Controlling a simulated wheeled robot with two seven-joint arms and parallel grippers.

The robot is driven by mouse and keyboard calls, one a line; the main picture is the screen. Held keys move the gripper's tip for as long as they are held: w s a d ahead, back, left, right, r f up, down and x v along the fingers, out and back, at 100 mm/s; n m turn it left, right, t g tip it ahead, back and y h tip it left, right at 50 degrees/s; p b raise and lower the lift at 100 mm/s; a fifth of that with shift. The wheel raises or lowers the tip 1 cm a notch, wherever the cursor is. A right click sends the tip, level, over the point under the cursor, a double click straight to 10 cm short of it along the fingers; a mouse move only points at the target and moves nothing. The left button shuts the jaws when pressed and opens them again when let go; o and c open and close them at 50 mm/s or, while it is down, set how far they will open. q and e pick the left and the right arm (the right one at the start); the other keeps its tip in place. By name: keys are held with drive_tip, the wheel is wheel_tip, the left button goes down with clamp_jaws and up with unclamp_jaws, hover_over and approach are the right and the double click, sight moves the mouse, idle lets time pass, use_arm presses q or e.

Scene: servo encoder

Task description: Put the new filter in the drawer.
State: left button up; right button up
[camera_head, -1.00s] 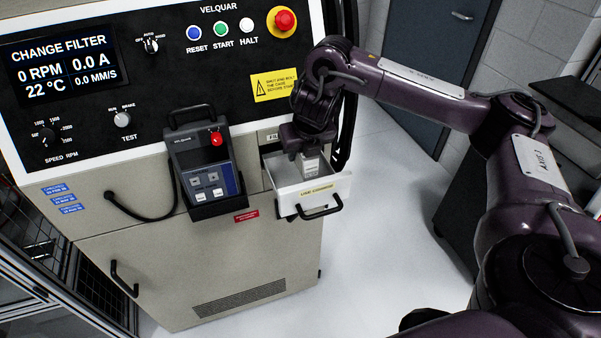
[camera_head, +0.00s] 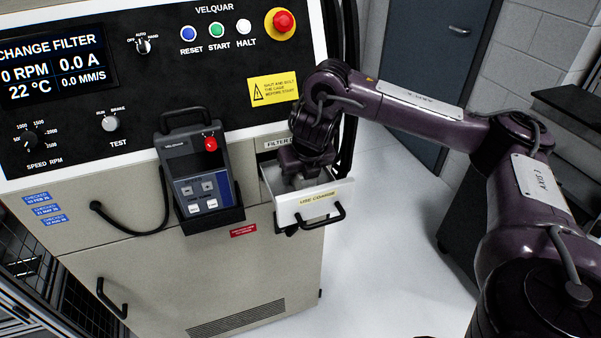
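The white drawer (camera_head: 318,204) stands pulled out from the cabinet front, with a black handle and a yellow label on its front. My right gripper (camera_head: 304,182) points down into the drawer from above. Its fingertips are hidden behind the drawer's front wall, so I cannot see whether it is open or shut. The filter does not show now; the inside of the drawer is mostly covered by the gripper and the front wall. My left gripper is not in view.
A grey pendant (camera_head: 200,180) with a red knob sits in a holder left of the drawer. The control panel (camera_head: 190,90) above reads CHANGE FILTER. Black cables (camera_head: 362,90) run down beside the cabinet's right edge. The floor right of the drawer is clear.

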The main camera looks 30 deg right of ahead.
drive_tip(key=shift+w+r, duration=0.1)
drive_tip(key=shift+r, duration=0.15)
drive_tip(key=p+v, duration=0.7)
drive_tip(key=v, duration=0.3)
drive_tip(key=shift+s+r, duration=0.2)
drive_tip(key=shift+r, duration=0.1)
drive_tip(key=shift+s+a+r+p, duration=0.1)
drive_tip(key=shift+s+r+p, duration=0.15)
drive_tip(key=shift+r+p, duration=0.15)
drive_tip(key=shift+f, duration=0.1)
